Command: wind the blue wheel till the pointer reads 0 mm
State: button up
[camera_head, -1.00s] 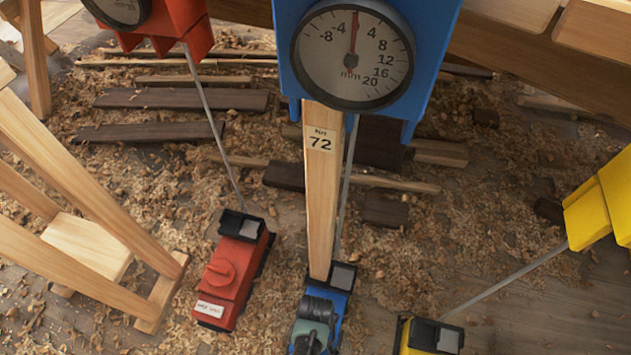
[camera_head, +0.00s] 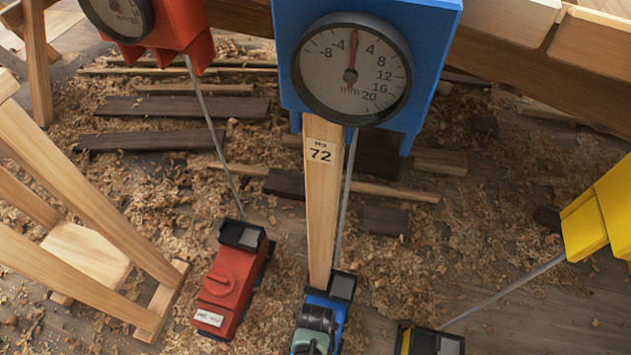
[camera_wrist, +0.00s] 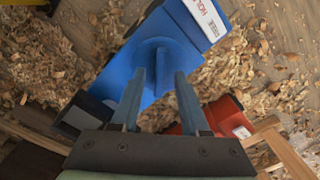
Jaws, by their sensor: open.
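The blue gauge (camera_head: 290,75) on the post has a round white dial with a red needle (camera_head: 352,42). The needle points nearly straight up, midway between -4 and 4, so it reads about 0 mm; the zero mark cannot be made out. Below, the blue winch box (camera_head: 342,286) stands on the floor, mostly under my gripper (camera_head: 314,345). In the wrist view the blue wheel (camera_wrist: 150,50), a disc with a raised grip bar, lies on the box. The fingers of my gripper (camera_wrist: 159,75) are open, one on each side of the bar, with gaps visible.
A red winch box (camera_head: 225,290) stands close on the left and a yellow-and-black one (camera_head: 428,342) on the right. A wooden post (camera_head: 323,220) marked 72 rises behind the blue box. A wooden trestle (camera_head: 95,255) is at left. Thin rods run up from the boxes.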

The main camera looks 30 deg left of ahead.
notch_tip(320, 180, up, 12)
jog(key=p, duration=0.7)
jog(key=shift+r, duration=0.15)
jog(key=shift+s, duration=0.1)
